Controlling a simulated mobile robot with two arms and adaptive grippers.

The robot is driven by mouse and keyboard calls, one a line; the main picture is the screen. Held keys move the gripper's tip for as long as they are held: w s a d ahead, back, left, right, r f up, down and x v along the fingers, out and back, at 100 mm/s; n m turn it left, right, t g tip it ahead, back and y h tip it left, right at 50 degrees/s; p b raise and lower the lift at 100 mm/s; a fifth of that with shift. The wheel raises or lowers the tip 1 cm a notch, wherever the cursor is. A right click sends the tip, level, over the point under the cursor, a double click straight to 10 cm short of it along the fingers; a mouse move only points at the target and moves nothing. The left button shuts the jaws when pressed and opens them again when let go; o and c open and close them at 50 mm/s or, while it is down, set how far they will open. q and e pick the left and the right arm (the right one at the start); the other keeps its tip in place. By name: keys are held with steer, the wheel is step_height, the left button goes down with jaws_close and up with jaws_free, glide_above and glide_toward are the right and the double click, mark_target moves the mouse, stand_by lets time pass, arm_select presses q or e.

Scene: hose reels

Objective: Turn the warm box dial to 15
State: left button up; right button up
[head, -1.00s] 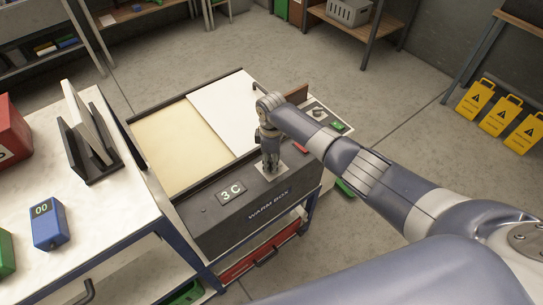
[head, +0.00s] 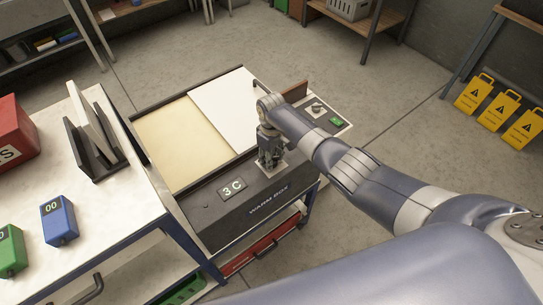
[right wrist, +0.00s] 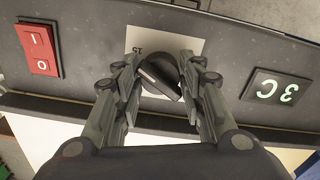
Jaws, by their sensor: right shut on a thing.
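The warm box (head: 245,213) is a dark cart-top box with its name on the front panel. Its display (head: 232,188) reads "3 C"; it also shows upside down in the right wrist view (right wrist: 273,91). My right gripper (head: 269,164) points down at the panel. In the right wrist view the black dial (right wrist: 161,74) sits on a white plate (right wrist: 178,42), between the two fingers, and the gripper is shut on it. A "15" mark is legible at the plate's edge; other marks are hidden. My left gripper is not in view.
A red rocker switch (right wrist: 38,49) is on the same panel. A white worktop (head: 100,215) at left holds a blue timer (head: 58,220), a green timer (head: 10,250), a red box (head: 12,135) and a dark rack (head: 92,150). Yellow warning signs (head: 498,113) stand on the floor at right.

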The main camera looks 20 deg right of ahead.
stand_by(0.3)
steer(key=o, duration=1)
steer(key=shift+r, duration=0.1)
step_height(320, 180, up, 12)
steer(key=shift+f, duration=0.1)
